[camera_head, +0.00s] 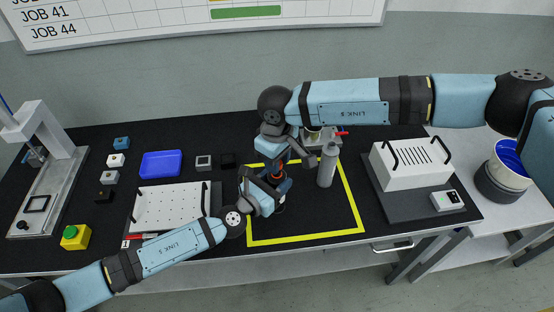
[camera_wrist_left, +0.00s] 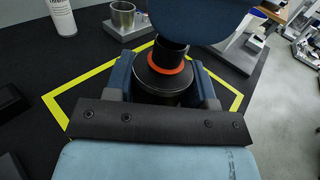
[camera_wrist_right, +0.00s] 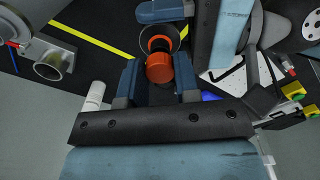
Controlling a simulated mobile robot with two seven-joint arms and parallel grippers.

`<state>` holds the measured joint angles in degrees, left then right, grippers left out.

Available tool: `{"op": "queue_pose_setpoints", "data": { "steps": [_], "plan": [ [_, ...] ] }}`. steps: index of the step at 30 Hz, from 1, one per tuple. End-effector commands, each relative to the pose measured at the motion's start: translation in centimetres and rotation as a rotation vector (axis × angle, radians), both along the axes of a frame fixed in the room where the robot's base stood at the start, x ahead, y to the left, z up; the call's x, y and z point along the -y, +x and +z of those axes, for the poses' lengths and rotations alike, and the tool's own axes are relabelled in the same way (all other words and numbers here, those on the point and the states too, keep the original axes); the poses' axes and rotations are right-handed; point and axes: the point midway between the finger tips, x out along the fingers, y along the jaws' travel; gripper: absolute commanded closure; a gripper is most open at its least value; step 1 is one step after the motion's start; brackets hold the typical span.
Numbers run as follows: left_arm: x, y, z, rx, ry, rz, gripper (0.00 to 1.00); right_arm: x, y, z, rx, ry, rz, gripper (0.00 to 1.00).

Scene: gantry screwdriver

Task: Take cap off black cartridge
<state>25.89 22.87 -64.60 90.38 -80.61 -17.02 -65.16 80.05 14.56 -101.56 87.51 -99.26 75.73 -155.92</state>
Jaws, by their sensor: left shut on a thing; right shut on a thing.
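The black cartridge (camera_wrist_left: 155,88) stands between the fingers of my left gripper (camera_head: 268,184), which is shut on it over the yellow-outlined area. An orange ring (camera_wrist_left: 165,76) circles its upper part, with a black neck (camera_wrist_left: 170,53) above. My right gripper (camera_head: 277,158) comes from above and is shut on the cap. The cap's orange end (camera_wrist_right: 160,68) shows between its fingers in the right wrist view, in line with the cartridge. The two grippers are close together and hide much of the joint. I cannot tell whether cap and cartridge still touch.
A grey spray can (camera_head: 327,165) stands just right of the grippers, and a metal cup (camera_wrist_left: 122,15) is behind. A white slotted box (camera_head: 411,163) is at the right. A white perforated plate (camera_head: 170,205), blue tray (camera_head: 161,164) and press (camera_head: 45,170) are at the left.

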Motion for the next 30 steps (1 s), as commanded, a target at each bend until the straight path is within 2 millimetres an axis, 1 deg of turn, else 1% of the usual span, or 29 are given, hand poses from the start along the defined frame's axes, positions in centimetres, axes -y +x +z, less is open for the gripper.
{"op": "queue_pose_setpoints", "data": {
  "steps": [4,9,12,18,19,22,23,30],
  "plan": [
    [0.0,0.0,0.0,0.001,0.001,0.001,1.0,0.0,0.1,0.8,0.001,0.0,0.0,0.99],
    [0.0,0.0,0.0,0.001,0.001,0.001,1.0,0.0,0.0,3.0,0.001,0.0,0.0,0.99],
    [0.0,0.0,0.0,0.001,0.001,0.001,1.0,0.0,0.0,3.9,0.001,0.0,0.001,0.99],
    [0.0,0.0,0.0,0.001,0.001,0.001,1.0,0.0,0.0,4.0,0.0,0.0,0.0,0.99],
    [0.0,0.0,0.0,0.001,0.001,0.001,0.46,0.0,0.0,4.0,0.0,0.0,0.0,0.99],
    [0.0,0.0,0.0,0.001,0.001,0.001,0.23,0.0,0.0,4.0,0.0,0.0,0.0,0.99],
    [0.0,0.0,0.0,0.001,0.001,0.001,0.21,0.0,0.0,4.0,0.0,0.0,0.0,0.99],
    [0.0,0.0,0.0,0.0,0.0,0.0,0.21,0.0,0.0,4.0,0.0,0.0,0.0,0.99]
  ]
}}
